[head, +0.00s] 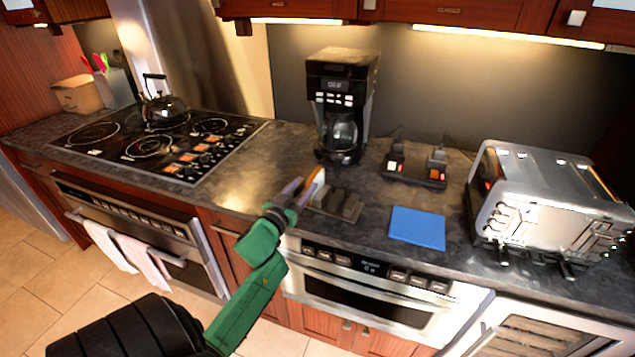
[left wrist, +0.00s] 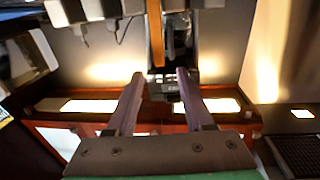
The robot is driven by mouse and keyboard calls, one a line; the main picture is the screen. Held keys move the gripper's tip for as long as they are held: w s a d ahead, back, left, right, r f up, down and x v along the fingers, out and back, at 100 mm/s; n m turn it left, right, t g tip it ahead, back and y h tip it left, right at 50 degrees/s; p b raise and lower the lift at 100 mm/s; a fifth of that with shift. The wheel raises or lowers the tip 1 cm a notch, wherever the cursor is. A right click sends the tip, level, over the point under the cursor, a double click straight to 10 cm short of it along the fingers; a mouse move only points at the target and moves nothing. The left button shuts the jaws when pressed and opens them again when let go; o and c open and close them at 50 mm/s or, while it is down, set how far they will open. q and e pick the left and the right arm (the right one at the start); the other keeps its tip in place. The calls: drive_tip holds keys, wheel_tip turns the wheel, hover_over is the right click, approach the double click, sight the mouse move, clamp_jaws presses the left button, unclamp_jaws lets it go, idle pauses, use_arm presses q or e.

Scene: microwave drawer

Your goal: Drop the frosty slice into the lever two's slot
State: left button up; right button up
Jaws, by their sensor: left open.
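The frosty slice (head: 315,185), pale-faced with an orange-brown crust, stands on edge at the dark slotted rack (head: 340,205) on the counter. My left gripper (head: 303,190) is open close beside the slice and partly hides it. In the left wrist view, the slice (left wrist: 157,38) shows edge-on as a narrow brown strip, in line with the gap between the spread fingers of the left gripper (left wrist: 160,75). Contact cannot be told. The silver toaster (head: 545,205) stands at the right, with levers low on its front; lever two's slot cannot be made out. My right gripper is out of view.
A blue square (head: 417,228) lies between rack and toaster. A black device with orange lights (head: 415,170) and a coffee maker (head: 341,105) stand behind. A kettle (head: 163,108) sits on the stove at left. Cabinets hang above.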

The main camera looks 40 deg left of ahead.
sight(311, 178)
use_arm(q)
drive_tip(key=p+x, duration=0.1)
drive_tip(key=x, duration=0.4)
drive_tip(key=shift+w+a, duration=0.1)
drive_tip(key=shift+w+f, duration=0.15)
drive_tip(key=shift+w, duration=0.2)
drive_tip(key=shift+a+f, duration=0.1)
drive_tip(key=shift+s, duration=0.1)
clamp_jaws()
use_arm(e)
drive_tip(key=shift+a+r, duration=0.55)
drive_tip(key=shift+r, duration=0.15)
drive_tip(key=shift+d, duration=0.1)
